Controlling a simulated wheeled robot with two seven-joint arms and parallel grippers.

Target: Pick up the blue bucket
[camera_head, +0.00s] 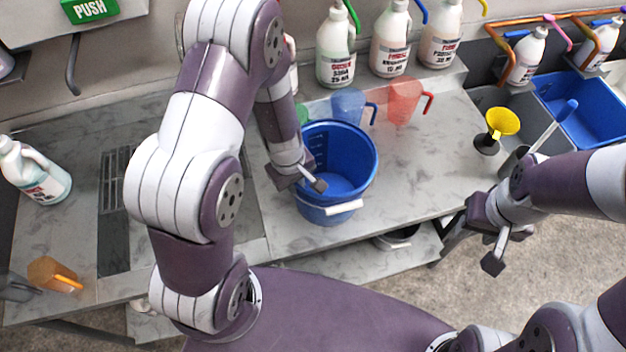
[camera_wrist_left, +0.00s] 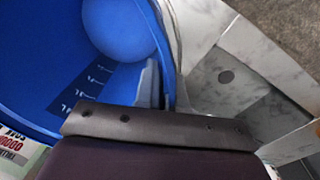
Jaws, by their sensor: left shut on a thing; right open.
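The blue bucket (camera_head: 355,165) stands upright on the grey marble counter, with a white grip on its wire handle at the front. Graduation marks show on its inner wall. My left gripper (camera_head: 302,182) is at the bucket's left near side and is shut on its rim. In the left wrist view the bucket (camera_wrist_left: 75,45) fills the left side, and one finger of my left gripper (camera_wrist_left: 165,85) shows inside the rim; the other is hidden. My right gripper (camera_head: 480,240) is open and empty, to the right of the bucket, past the counter's front edge.
Blue (camera_head: 350,106) and red (camera_head: 405,100) measuring jugs stand just behind the bucket. White bottles (camera_head: 337,48) line the back shelf. A yellow funnel (camera_head: 502,122) and a blue tub (camera_head: 585,108) are at right. An orange jug (camera_head: 52,273) lies at the left front.

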